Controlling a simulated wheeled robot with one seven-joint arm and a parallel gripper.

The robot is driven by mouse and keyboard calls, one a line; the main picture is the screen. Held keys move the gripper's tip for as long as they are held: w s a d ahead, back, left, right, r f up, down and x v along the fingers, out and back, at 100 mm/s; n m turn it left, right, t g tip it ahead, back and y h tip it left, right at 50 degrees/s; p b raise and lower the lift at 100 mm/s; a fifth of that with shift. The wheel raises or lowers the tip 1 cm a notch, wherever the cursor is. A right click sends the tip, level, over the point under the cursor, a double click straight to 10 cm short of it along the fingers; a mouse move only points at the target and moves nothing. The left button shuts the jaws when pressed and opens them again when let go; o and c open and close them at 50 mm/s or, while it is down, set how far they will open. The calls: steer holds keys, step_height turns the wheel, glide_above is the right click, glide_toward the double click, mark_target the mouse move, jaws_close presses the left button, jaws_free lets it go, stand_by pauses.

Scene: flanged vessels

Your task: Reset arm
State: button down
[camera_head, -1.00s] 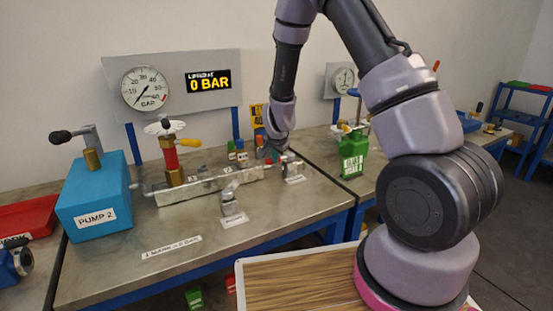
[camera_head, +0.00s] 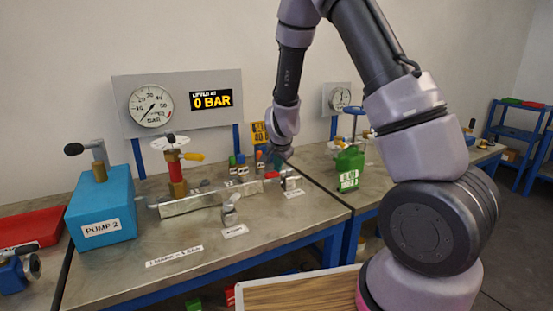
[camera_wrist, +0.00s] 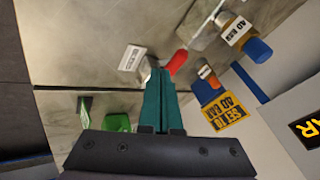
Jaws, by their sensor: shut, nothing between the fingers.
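My arm reaches over the metal workbench (camera_head: 190,245). My gripper (camera_head: 278,163) is small and partly hidden by the wrist in the head view, near the right end of the metal manifold block (camera_head: 208,202). In the wrist view its teal fingers (camera_wrist: 158,88) are together with nothing between them. A red-handled valve (camera_wrist: 176,62) shows just beyond the fingertips; whether they touch it I cannot tell.
A blue pump (camera_head: 103,208) stands at the bench's left. A gauge panel (camera_head: 222,85) reads 0 BAR. A yellow sign (camera_wrist: 230,112) and blue-capped fitting (camera_wrist: 258,50) are near my gripper. A green container (camera_head: 349,168) stands right.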

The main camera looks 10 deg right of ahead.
steer(key=s+d+r+n+y, duration=0.1)
steer(key=s+r+y, duration=0.1)
steer(key=s+r, duration=0.7)
steer(key=s+d+r+n+y, duration=0.2)
steer(key=s+r, duration=0.2)
steer(key=r, duration=1)
steer(key=s+d+r+n, duration=0.1)
steer(key=s+d+r, duration=0.1)
steer(key=s, duration=0.6)
steer(key=s+d+r+n+h, duration=0.1)
steer(key=s+d+r, duration=0.2)
steer(key=s, duration=0.6)
step_height(320, 180, up, 2)
steer(key=shift+r+n+t+h, duration=0.1)
steer(key=shift+n+t+h, duration=0.2)
steer(key=shift+n, duration=0.1)
steer(key=shift+d, duration=0.1)
